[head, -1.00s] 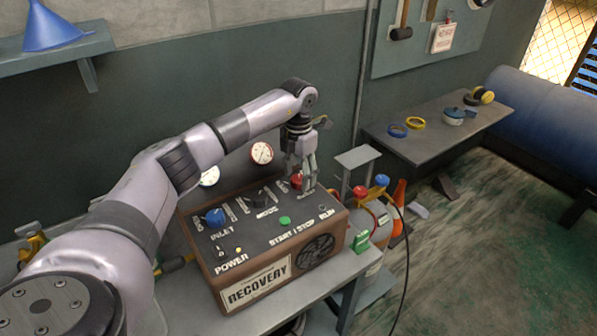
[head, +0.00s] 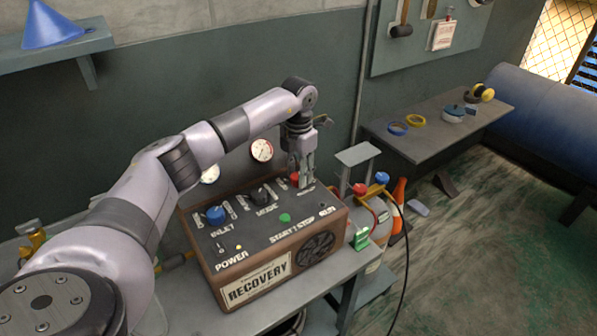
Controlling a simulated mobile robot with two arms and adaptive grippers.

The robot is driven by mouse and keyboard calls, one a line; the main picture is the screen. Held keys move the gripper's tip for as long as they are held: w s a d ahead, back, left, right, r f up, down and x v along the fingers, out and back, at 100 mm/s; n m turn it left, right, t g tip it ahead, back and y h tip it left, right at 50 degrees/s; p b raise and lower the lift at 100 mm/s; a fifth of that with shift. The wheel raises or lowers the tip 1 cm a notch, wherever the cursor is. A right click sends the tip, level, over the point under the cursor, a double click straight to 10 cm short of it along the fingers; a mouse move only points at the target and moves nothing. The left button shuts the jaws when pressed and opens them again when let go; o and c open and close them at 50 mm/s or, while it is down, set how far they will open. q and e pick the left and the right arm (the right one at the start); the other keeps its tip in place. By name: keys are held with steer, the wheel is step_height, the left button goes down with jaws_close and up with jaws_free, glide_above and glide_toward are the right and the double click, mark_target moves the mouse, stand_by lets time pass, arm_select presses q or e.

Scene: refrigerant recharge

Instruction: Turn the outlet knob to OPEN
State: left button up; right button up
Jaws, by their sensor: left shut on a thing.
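The recovery machine (head: 272,277) stands on the grey bench, its top panel facing up. The red outlet knob (head: 294,179) is at the panel's back right, mostly hidden by my left gripper (head: 302,182). My left gripper points down and its fingers are closed around the knob. The knob's pointer and the label beside it are hidden, so I cannot tell its setting. The blue inlet knob (head: 215,214) is at the panel's left, with the black mode knob (head: 262,195) between the two. My right gripper is not in view.
A green start/stop button (head: 285,217) is at the panel's front. A cylinder (head: 378,228) with red and blue valve knobs stands right of the machine, near a black hose (head: 405,250). A gauge (head: 262,150) sits behind. A side table (head: 440,142) holds tape rolls.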

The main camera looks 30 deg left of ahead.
arm_select(q)
steer(key=shift+r+n, duration=0.1)
steer(key=shift+n, duration=0.2)
steer(key=shift+c, duration=0.4)
steer(key=n, duration=0.3)
steer(key=shift+n, duration=0.4)
steer(key=n+p, duration=0.1)
steer(key=n, duration=0.3)
steer(key=shift+n, duration=0.3)
steer(key=n+p, duration=0.1)
steer(key=n, duration=0.7)
steer(key=shift+n+p, duration=0.3)
steer(key=shift+p, duration=0.05)
steer(key=shift+n, duration=0.3)
steer(key=o, duration=1.2)
steer(key=shift+c, duration=0.2)
